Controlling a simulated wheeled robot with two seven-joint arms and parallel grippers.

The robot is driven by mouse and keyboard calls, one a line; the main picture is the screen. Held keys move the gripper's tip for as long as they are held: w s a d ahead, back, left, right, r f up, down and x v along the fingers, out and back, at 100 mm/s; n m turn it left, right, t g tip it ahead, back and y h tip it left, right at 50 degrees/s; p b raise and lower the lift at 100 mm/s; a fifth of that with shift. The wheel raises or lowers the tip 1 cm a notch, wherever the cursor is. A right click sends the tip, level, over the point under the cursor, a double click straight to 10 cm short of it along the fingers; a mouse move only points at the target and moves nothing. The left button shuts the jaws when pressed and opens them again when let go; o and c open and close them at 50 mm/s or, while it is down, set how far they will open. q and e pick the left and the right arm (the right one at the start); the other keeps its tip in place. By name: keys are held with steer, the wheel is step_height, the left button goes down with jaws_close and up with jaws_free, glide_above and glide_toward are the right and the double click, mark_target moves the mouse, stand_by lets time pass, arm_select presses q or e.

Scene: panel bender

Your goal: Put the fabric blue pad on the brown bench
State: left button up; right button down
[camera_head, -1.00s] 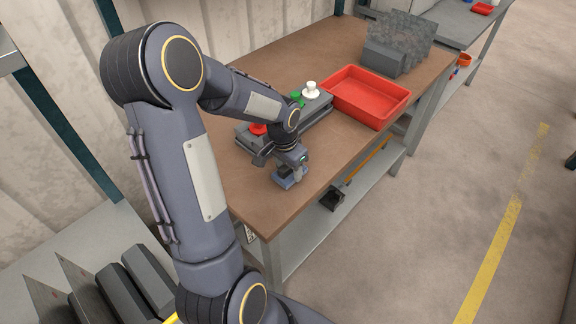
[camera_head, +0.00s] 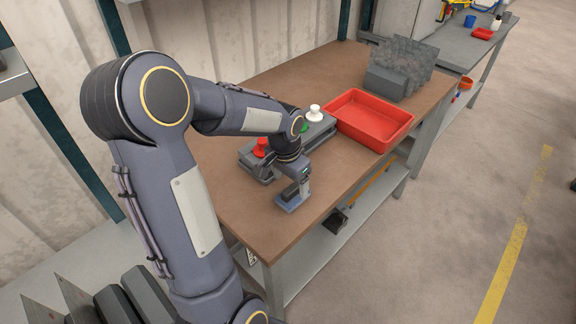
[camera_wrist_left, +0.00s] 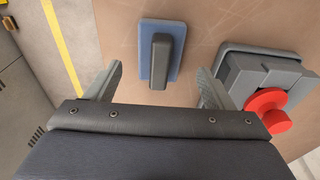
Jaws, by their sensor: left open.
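The blue pad (camera_head: 287,206) lies flat on the brown bench (camera_head: 232,205) near its front edge, with a dark grey handle on top. In the left wrist view, the pad (camera_wrist_left: 173,36) and its upright-looking handle (camera_wrist_left: 159,62) lie ahead of the fingers. My left gripper (camera_head: 301,184) is open just above and beside the pad; in the wrist view its two fingers (camera_wrist_left: 159,80) are spread wide on either side of the handle's line, with nothing between them. My right gripper is in no view.
A grey box with red (camera_head: 261,147), green and white (camera_head: 315,113) knobs stands behind the pad. A red tray (camera_head: 372,120) and grey blocks with textured sheets (camera_head: 405,62) stand farther right. Bare bench lies left and right of the pad.

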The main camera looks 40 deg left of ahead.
mark_target(287, 191)
arm_select(q)
step_height(287, 191, up, 7)
steer(key=s+d+r+n+t+h, duration=0.2)
steer(key=s+d+t+h, duration=0.1)
steer(key=s+d, duration=1.1)
steer(key=s+t, duration=0.1)
steer(key=s, duration=0.2)
steer(key=shift+d+n+h, duration=0.25)
steer(key=shift+n+h, duration=0.15)
steer(key=shift+s, duration=0.1)
